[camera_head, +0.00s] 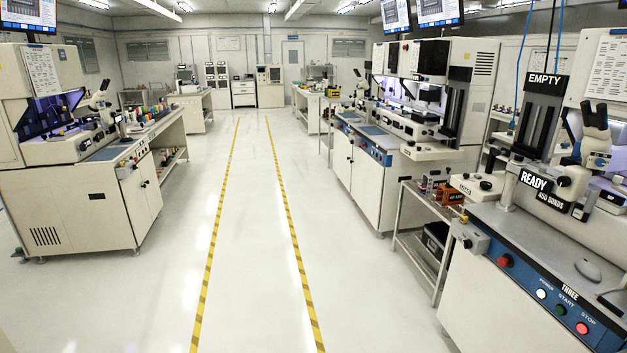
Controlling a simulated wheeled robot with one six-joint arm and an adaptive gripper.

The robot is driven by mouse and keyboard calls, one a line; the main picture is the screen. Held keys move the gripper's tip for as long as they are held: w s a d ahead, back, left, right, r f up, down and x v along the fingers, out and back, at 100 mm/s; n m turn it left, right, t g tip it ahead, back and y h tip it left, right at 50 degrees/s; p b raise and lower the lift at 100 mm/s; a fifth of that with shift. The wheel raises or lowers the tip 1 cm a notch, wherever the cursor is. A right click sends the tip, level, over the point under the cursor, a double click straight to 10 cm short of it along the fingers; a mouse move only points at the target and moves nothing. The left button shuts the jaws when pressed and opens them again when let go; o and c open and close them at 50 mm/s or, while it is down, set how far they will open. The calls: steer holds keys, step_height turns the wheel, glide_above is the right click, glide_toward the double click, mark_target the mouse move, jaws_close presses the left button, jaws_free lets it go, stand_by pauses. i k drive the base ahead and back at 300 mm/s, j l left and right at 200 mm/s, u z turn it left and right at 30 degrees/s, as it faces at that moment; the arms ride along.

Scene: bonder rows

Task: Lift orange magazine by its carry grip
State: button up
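An orange magazine (450,194) sits at the right of the picture, on the top of a small metal cart (418,200) between two bonder machines. It is small at this distance, and I cannot make out its carry grip. Smaller dark and purple-pink items (430,183) stand just to its left on the same cart. My gripper is not in view.
The bonder labelled THREE (510,285) stands at the near right with signs EMPTY and READY. Another bonder (365,170) stands beyond the cart. A workstation (75,215) is at left. The white floor aisle (250,250) between yellow-striped lines is clear.

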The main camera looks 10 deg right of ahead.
mark_target(447, 195)
steer(key=i, duration=1.75)
steer(key=i+z, duration=0.2)
steer(key=i, duration=0.7)
steer(key=i+j+z, duration=0.15)
steer(key=i, duration=0.7)
steer(key=i+j+z, duration=0.25)
steer(key=i+z, duration=0.2)
steer(key=i+j+z, duration=0.45)
steer(key=i, duration=0.2)
